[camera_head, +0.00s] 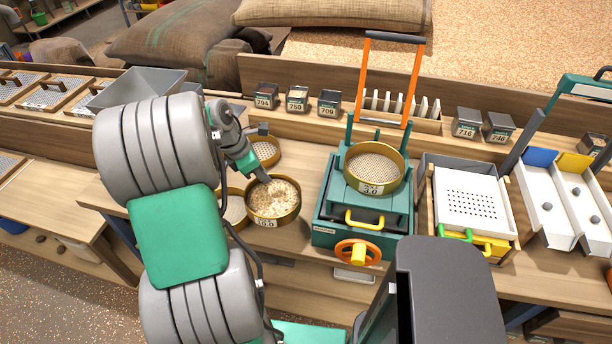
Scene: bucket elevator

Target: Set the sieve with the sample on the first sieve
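A round brass sieve with a pale grain sample (285,192) stands on the bench left of the green shaker. Its label seems to read 10.0. Another brass sieve (374,168), labelled about 3.0, sits on the green shaker (330,212) and looks empty, with its mesh showing. My gripper (262,177) points down at the back left rim of the sample sieve. Its fingertips are small and partly hidden by the rim, so I cannot tell whether they are closed on it.
Two more sieves stand near the sample sieve, one behind (265,152) and one at its left (235,212), partly behind my arm. The shaker has a raised orange frame (413,85) behind it and an orange handwheel (343,252) in front. A perforated white tray (470,200) is at its right.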

